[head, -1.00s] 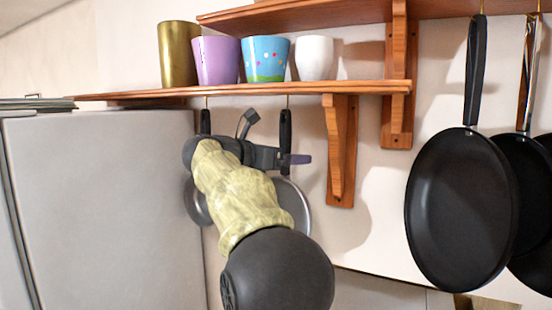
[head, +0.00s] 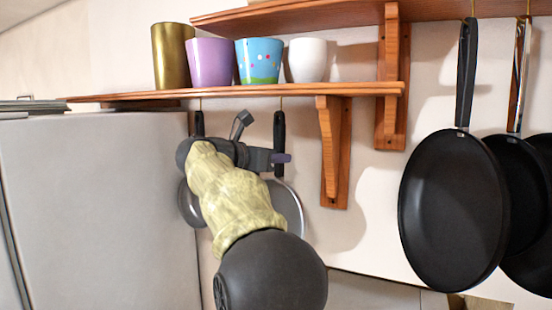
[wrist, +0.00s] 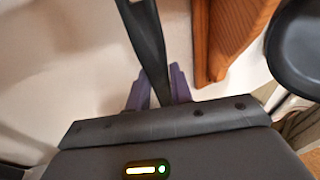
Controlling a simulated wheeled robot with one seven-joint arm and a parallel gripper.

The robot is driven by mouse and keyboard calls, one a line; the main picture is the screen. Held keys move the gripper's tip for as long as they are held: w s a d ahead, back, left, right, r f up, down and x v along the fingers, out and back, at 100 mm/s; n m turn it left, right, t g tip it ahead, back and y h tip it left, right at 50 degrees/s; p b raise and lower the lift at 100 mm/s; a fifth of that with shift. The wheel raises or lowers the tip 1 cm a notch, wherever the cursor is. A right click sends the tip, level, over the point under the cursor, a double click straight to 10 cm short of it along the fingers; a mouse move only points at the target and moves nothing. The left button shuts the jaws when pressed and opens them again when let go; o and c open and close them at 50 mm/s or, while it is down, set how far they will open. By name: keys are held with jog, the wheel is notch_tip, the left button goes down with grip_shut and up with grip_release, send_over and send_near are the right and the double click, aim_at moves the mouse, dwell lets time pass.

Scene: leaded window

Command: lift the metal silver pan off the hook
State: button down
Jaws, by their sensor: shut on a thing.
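The silver metal pan (head: 288,205) hangs by its black handle (head: 279,135) from a hook under the lower wooden shelf. Its disc is partly hidden behind my arm in the head view. My gripper (head: 281,158) is at the lower part of this handle. In the wrist view the purple fingers of my gripper (wrist: 158,90) are shut on the black handle (wrist: 146,40), one on each side. The top of the handle still reaches the hook just under the shelf.
A second pan (head: 189,203) hangs to the left, partly behind my arm. Cups stand on the lower shelf (head: 350,88), and a wooden bracket (head: 335,150) is right of the handle. Large black pans (head: 454,215) hang at right. A grey fridge (head: 90,200) stands at left.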

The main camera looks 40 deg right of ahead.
jog(key=shift+r+p, duration=0.4)
jog(key=shift+r, duration=0.4)
dwell(0.4)
jog(key=shift+a, duration=0.5)
jog(key=shift+a+b, duration=0.55)
jog(key=shift+a, duration=0.35)
jog(key=shift+f, duration=0.15)
dwell(0.3)
